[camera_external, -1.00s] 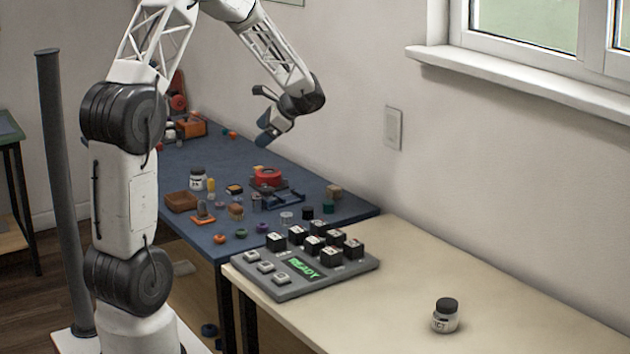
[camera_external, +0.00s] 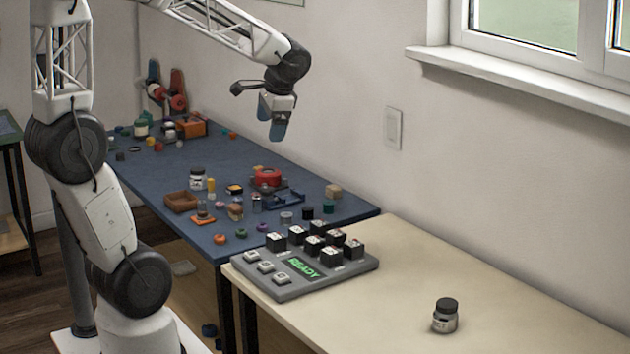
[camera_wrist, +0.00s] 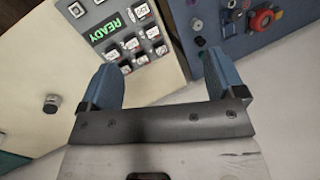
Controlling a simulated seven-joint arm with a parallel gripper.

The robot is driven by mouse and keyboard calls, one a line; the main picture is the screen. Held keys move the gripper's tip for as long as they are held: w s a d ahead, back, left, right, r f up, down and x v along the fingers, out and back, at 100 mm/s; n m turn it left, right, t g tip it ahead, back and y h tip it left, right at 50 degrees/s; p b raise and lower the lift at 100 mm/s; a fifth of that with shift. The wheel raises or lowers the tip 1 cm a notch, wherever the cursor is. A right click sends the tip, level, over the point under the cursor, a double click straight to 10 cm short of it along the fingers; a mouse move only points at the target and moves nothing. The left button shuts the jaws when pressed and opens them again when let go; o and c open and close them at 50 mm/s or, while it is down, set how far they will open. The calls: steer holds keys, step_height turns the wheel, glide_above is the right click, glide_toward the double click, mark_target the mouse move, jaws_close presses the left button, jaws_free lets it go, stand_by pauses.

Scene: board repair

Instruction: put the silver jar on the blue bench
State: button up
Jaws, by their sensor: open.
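The silver jar (camera_external: 445,319), small with a dark lid, stands upright on the cream bench (camera_external: 520,315) at the lower right of the external view. In the wrist view a small dark-lidded jar (camera_wrist: 52,104) stands on the cream surface at the left. The blue bench (camera_external: 335,212) lies beyond the cream one and carries many small items. My gripper (camera_external: 275,128) hangs above the blue bench, far from the jar, blue fingers pointing down. In the wrist view my gripper (camera_wrist: 160,62) has its fingers wide apart with nothing held between them.
A grey keypad console (camera_external: 305,272) reading READY sits on the cream bench near the joint. A white jar with a black lid (camera_external: 197,180), a brown tray (camera_external: 181,202) and a red device (camera_external: 267,177) crowd the blue bench. The cream bench around the silver jar is clear.

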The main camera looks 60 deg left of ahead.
steer(key=s+d+n+t+h, duration=0.2)
steer(key=s+d+t+h, duration=0.1)
steer(key=s+d, duration=1.1)
steer(key=shift+s+r+h, duration=0.15)
steer(key=shift+s+h, duration=0.15)
steer(key=shift+s, duration=0.55)
stand_by(1.2)
